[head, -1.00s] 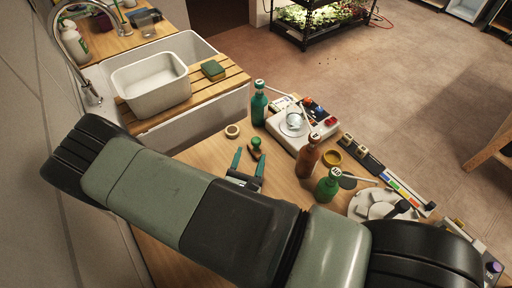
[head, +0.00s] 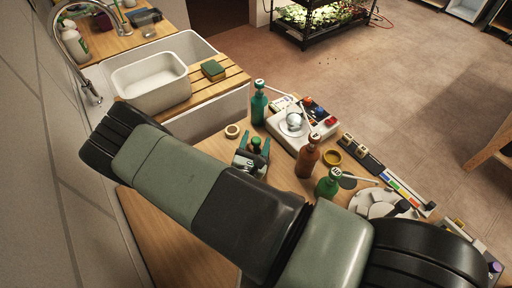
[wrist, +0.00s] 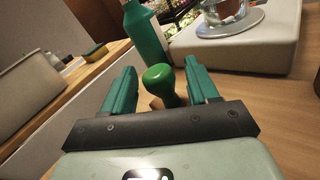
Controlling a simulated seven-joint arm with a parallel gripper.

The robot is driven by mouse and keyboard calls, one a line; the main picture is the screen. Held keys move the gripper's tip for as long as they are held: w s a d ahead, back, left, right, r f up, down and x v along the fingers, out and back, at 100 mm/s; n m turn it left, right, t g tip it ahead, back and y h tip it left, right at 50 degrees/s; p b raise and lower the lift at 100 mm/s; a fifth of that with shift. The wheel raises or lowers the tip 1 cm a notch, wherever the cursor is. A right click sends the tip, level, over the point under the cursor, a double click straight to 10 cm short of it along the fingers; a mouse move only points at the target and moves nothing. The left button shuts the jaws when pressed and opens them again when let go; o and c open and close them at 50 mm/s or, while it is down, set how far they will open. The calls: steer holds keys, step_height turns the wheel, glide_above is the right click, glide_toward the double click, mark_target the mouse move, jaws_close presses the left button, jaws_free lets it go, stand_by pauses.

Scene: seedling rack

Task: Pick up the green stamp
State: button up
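The green stamp (wrist: 160,84) has a round green knob handle and a wooden base that is mostly hidden. In the wrist view it stands upright between the two teal fingers of my gripper (wrist: 160,92), with a visible gap on each side. My gripper is open around it. In the head view, the stamp's green knob (head: 256,142) shows between the fingers of my gripper (head: 254,146) on the wooden table. Whether the fingers touch its base is hidden.
A teal bottle (head: 259,104) stands just behind the stamp, and a white device (head: 290,128) behind to the right. A brown bottle (head: 308,157) and a green bottle (head: 328,184) stand to the right. A tape roll (head: 232,131) lies to the left.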

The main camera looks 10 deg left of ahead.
steer(key=c, duration=1)
steer(key=shift+c, duration=0.2)
